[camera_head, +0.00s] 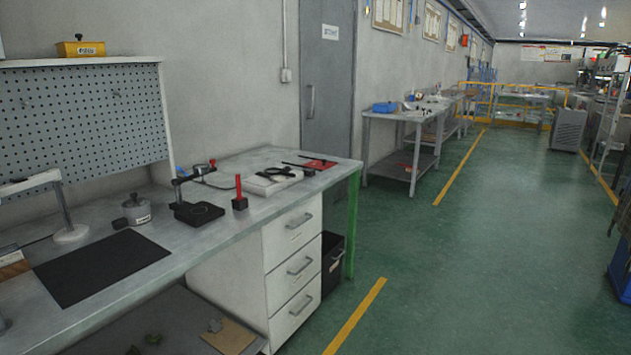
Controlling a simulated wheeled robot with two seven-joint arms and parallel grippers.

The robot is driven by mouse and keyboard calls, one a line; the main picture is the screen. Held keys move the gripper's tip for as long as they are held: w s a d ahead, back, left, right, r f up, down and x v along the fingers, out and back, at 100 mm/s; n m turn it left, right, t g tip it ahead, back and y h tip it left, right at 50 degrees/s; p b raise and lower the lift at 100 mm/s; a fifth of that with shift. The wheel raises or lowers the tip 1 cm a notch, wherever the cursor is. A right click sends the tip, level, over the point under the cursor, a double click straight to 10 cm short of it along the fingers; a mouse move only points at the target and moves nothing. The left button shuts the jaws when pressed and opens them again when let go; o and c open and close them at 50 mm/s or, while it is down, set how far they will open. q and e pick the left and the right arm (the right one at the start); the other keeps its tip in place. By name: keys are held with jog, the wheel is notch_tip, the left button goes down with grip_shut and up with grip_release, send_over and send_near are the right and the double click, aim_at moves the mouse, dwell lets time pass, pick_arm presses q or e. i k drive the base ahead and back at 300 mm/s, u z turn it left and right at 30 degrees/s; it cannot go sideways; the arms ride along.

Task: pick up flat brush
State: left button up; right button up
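I cannot make out a flat brush for certain in the head view. A brown flat item (14,269) lies at the left edge of the workbench (190,243), partly cut off by the frame. A thin dark tool (298,165) and a flat red piece (318,164) lie at the bench's far right end; they are too small to identify. Neither of my grippers is in view.
On the bench are a black mat (100,267), a grey pot (136,209), a black tray (198,213), a red-topped holder (239,194), a white block (272,182) and a lamp (70,232). Drawers (293,262) stand below.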

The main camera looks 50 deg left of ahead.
aim_at(276, 179)
jog(key=u, duration=0.4)
jog(key=i, duration=1.7)
jog(key=u, duration=1.6)
jog(key=i, duration=1.1)
jog(key=u, duration=1.2)
